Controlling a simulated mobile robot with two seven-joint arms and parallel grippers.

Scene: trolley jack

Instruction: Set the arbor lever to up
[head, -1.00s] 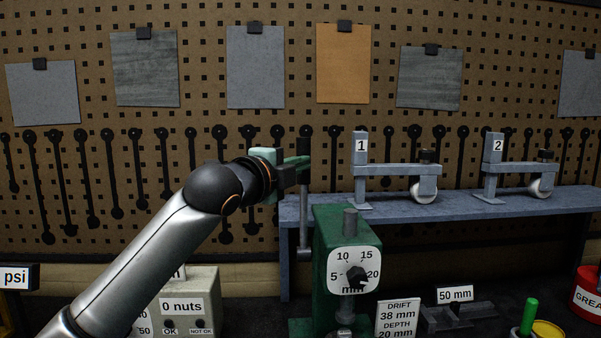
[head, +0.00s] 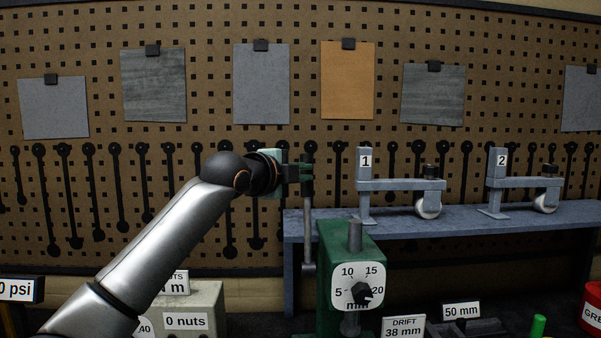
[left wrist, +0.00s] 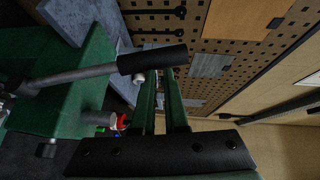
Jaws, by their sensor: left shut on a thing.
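The arbor lever (head: 308,225) is a grey rod with a black grip. In the head view it stands nearly upright beside the green arbor press (head: 328,250), its lower end at the press's left side. My left gripper (head: 306,173) is shut on the lever's upper part, at the black grip. In the left wrist view the lever's black grip (left wrist: 152,59) lies across the green fingertips (left wrist: 163,78), and its rod runs left to the green press (left wrist: 60,105). The exact contact is partly hidden. My right gripper is not in view.
A blue-grey shelf (head: 460,218) behind the press bears two clamp-like stands, 1 (head: 365,185) and 2 (head: 497,183). A dial (head: 358,288) is on the press front. A beige box marked "0 nuts" (head: 205,298) stands left, below my arm. The pegboard is behind.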

